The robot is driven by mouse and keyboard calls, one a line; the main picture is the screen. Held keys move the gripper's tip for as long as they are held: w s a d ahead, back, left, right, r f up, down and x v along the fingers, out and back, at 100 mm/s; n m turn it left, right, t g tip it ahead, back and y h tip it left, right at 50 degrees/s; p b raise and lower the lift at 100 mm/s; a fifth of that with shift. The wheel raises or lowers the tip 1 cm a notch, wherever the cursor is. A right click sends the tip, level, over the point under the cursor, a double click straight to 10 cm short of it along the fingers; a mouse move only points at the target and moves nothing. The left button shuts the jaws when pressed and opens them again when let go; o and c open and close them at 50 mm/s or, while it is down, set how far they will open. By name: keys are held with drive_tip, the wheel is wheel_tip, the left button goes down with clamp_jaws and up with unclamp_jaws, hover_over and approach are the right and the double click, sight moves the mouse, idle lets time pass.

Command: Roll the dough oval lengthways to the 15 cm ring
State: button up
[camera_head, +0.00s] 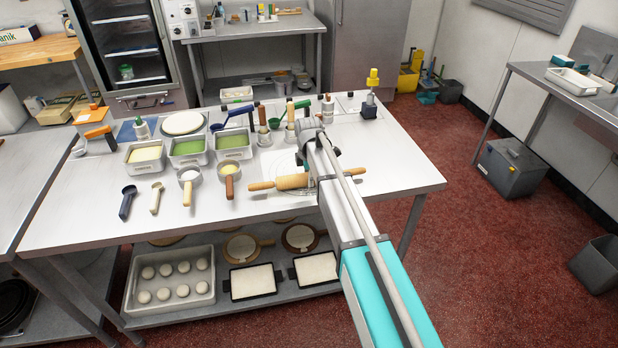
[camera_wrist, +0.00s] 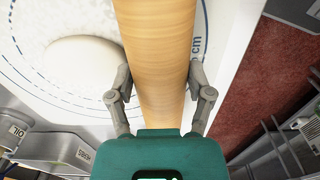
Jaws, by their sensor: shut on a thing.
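The wooden rolling pin (camera_head: 289,182) lies crosswise in the head view, near the front right of the steel table. In the wrist view my gripper (camera_wrist: 161,82) is shut on the pin (camera_wrist: 155,50), one finger on each side. The pale dough oval (camera_wrist: 82,64) shows left of the pin in the wrist view, its right edge meeting the pin's outline; I cannot tell whether they touch. It lies on a white mat (camera_wrist: 218,45) with dotted blue rings and a "cm" mark right of the pin. In the head view my arm hides the gripper, and the dough cannot be made out.
Behind are trays of green filling (camera_head: 233,146) and several upright tools.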

drive_tip(key=shift+f+b, duration=0.35)
idle(0.3)
drive_tip(key=o, duration=1.3)
drive_tip(key=shift+r, duration=0.1)
drive_tip(key=shift+r+p, duration=3.45)
drive_tip(key=shift+p, duration=0.05)
